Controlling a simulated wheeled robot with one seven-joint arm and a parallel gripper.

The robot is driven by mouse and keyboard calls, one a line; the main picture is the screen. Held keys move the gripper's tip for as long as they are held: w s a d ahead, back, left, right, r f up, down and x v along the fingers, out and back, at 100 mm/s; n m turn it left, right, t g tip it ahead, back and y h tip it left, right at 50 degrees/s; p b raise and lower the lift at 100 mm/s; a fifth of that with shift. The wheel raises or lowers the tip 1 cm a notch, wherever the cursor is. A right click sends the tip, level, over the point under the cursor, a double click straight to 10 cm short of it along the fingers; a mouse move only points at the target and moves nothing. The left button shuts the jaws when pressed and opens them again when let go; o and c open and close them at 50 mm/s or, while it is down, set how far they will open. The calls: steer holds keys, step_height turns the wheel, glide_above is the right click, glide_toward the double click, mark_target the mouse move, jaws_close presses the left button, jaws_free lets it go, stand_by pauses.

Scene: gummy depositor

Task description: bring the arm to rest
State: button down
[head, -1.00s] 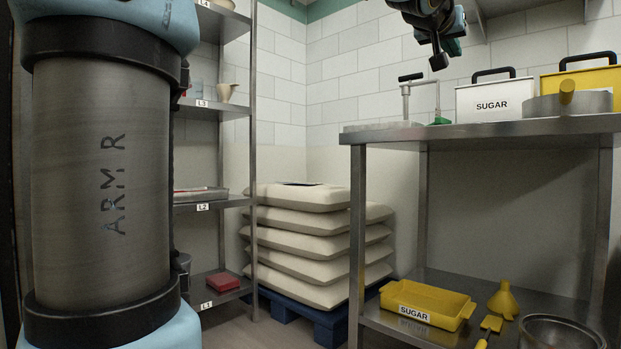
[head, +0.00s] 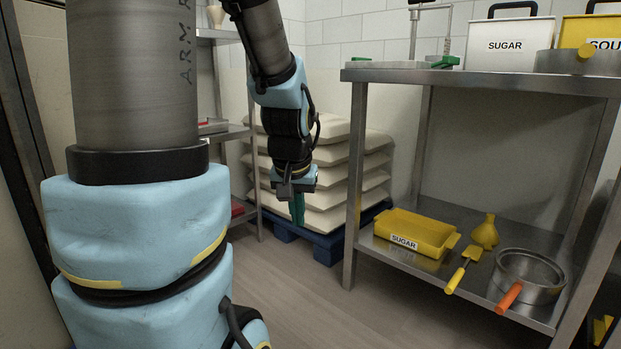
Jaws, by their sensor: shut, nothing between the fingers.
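My gripper (head: 297,208) hangs fingers down in the middle of the head view, in front of the stacked sacks and left of the steel table. It is shut and empty, and it appears to touch nothing. My arm comes down to it from the top of the picture. Another large part of my arm fills the left side and hides part of the shelf rack.
Pale sacks (head: 335,160) lie stacked on a blue pallet (head: 326,247). The steel table (head: 480,76) bears a white SUGAR box (head: 505,45). Its lower shelf holds a yellow SUGAR tray (head: 412,232), a funnel (head: 485,232), a scoop (head: 463,270) and a pot (head: 528,276). The floor (head: 350,315) in front is clear.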

steer(key=s+a+f+n+g+p, duration=0.1)
steer(key=s+a+f+g+p, duration=0.2)
steer(key=s, duration=0.4)
step_height(320, 180, up, 38)
steer(key=a+p, duration=0.1)
steer(key=p, duration=3.5)
steer(key=shift+s+t, duration=0.15)
steer(key=shift+t, duration=0.25)
steer(key=shift+f, duration=0.1)
